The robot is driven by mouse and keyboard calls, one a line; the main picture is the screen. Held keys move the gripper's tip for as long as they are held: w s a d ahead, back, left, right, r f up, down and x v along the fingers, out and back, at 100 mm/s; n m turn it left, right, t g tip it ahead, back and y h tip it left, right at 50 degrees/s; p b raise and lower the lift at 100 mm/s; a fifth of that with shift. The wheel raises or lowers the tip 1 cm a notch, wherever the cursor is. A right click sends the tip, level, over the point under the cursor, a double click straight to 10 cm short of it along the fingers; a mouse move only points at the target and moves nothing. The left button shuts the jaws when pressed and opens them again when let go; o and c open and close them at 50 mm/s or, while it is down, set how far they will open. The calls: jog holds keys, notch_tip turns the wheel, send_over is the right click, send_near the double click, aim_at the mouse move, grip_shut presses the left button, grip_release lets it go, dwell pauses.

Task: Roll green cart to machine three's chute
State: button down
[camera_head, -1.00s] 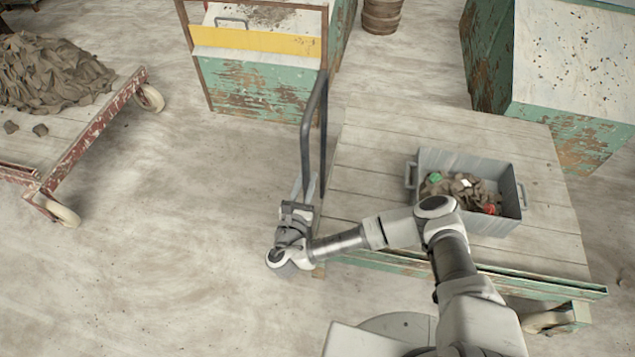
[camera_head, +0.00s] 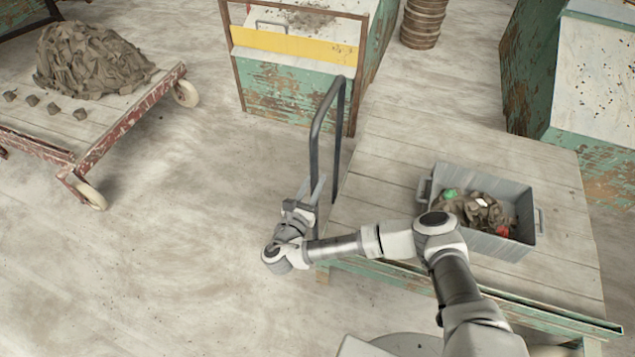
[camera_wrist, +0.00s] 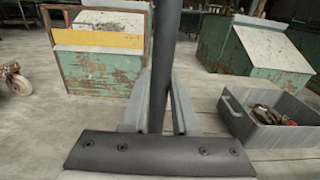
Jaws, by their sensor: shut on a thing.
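The green cart (camera_head: 385,205) has a bare plank deck with a worn green edge and stands at the right in the head view. Its dark push handle (camera_head: 316,140) rises at the deck's left side. My gripper (camera_head: 311,196) is shut on this handle near its lower part; the wrist view shows the handle bar (camera_wrist: 165,60) upright between the two fingers. A grey bin (camera_head: 497,180) with clay scraps and a few red, green and white bits sits on the deck. A green machine (camera_head: 290,90) with a yellow panel stands beyond the handle. No machine number is legible.
A red cart (camera_head: 120,125) with a clay heap (camera_head: 90,60) stands at the left. Another green machine (camera_head: 590,85) stands close behind the cart's far right side. A brown barrel (camera_head: 424,22) is at the back. The floor at lower left is clear.

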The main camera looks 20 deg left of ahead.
jog(key=a+b, duration=0.1)
jog(key=a, duration=0.6)
jog(key=shift+s+a, duration=0.15)
jog(key=shift+s, duration=0.15)
jog(key=a+b, duration=0.3)
jog(key=a, duration=0.5)
jog(key=shift+s, duration=0.35)
jog(key=shift+b, duration=0.3)
jog(key=a+b, duration=0.6)
jog(key=a, duration=0.2)
jog(key=shift+s, duration=0.3)
